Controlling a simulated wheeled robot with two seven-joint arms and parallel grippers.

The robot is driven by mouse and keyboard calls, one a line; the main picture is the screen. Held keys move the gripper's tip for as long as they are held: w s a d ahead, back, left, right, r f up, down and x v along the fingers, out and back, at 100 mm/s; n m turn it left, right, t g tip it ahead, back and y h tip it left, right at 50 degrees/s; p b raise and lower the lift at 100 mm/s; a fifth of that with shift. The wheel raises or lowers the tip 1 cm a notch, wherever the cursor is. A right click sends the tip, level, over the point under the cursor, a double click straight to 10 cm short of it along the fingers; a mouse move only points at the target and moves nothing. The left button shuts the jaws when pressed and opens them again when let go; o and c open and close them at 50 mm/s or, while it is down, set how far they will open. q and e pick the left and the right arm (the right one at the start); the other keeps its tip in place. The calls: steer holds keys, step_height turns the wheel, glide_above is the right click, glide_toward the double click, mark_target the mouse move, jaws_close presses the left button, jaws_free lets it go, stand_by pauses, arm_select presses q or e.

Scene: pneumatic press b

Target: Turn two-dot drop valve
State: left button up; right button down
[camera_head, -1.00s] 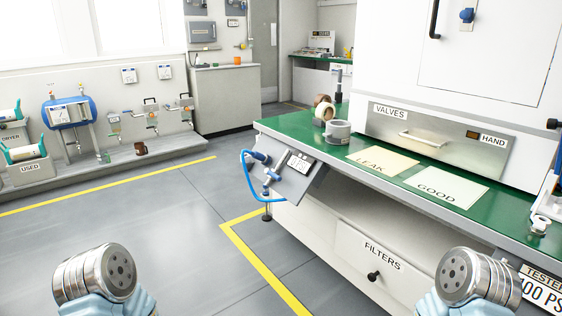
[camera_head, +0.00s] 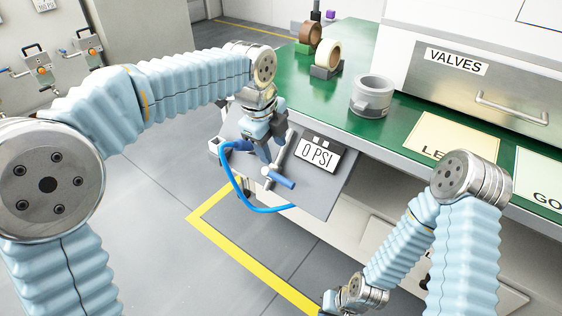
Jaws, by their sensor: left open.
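A grey panel (camera_head: 325,190) on the bench's side carries a 0 PSI display (camera_head: 318,153), a metal fitting and a valve with a blue lever (camera_head: 280,180). My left gripper (camera_head: 268,153) is open over this valve, its fingers pointing down; whether they touch it is unclear. Wall drops with orange parts (camera_head: 42,71) and (camera_head: 92,50) stand at the upper left, apart from both grippers. No two-dot mark can be read on any valve. My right gripper (camera_head: 335,300) is low at the bottom edge, mostly hidden, its opening unclear.
A blue hose (camera_head: 240,190) loops beside the panel. The green bench top (camera_head: 395,130) holds tape rolls (camera_head: 326,55), a grey cup-like part (camera_head: 371,95) and labelled sheets. The VALVES drawer (camera_head: 475,85) is behind. Open floor lies left of the yellow line (camera_head: 245,255).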

mark_target(281, 178)
arm_select(q)
steer(key=b+x, duration=0.1)
steer(key=x, duration=1.1)
steer(key=shift+w+f, duration=0.25)
steer(key=shift+f, duration=0.05)
steer(key=shift+c, duration=0.3)
jaws_close()
